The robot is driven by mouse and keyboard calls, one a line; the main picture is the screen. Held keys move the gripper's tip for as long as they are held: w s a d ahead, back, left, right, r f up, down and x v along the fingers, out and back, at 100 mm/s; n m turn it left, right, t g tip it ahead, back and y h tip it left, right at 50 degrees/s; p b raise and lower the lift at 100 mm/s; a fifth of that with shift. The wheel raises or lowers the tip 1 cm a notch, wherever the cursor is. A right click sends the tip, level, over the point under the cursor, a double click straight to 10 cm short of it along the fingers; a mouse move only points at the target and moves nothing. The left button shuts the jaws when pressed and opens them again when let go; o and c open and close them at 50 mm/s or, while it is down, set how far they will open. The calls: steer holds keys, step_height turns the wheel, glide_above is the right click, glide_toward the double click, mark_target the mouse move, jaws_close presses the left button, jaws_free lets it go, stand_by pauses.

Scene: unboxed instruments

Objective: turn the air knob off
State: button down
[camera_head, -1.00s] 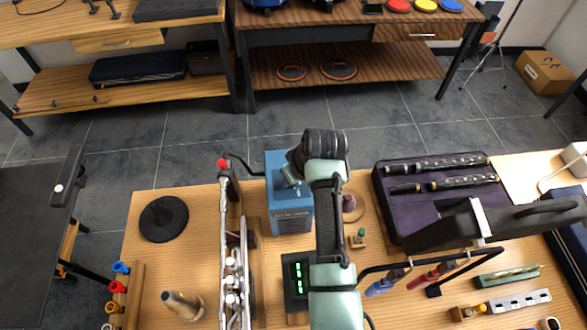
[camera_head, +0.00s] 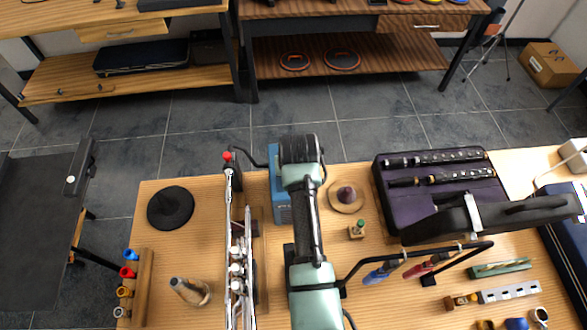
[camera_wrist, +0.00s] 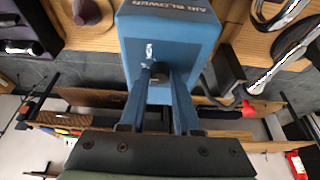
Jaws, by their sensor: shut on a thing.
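The blue air blower (camera_head: 281,208) stands on the wooden table in the head view, partly hidden behind my arm. In the wrist view the blower's blue box (camera_wrist: 172,32) fills the upper middle, with "AIR BLOWER" lettering upside down. Its small dark knob (camera_wrist: 158,72) is on the face toward my gripper. My gripper (camera_wrist: 166,78) has its two blue fingers on either side of this knob, shut on it. The knob's exact angle is hard to make out. In the head view my fingers are hidden by my own wrist.
A silver trumpet (camera_head: 237,262) with a red-tipped part stands close left of the blower. A round wooden stand (camera_head: 346,207) and a small green-topped bottle (camera_head: 360,224) are to its right. A purple instrument case (camera_head: 398,215) lies farther right.

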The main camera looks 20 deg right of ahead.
steer(key=c, duration=0.6)
jaws_free()
steer(key=b+v, duration=0.1)
steer(key=v, duration=1.2)
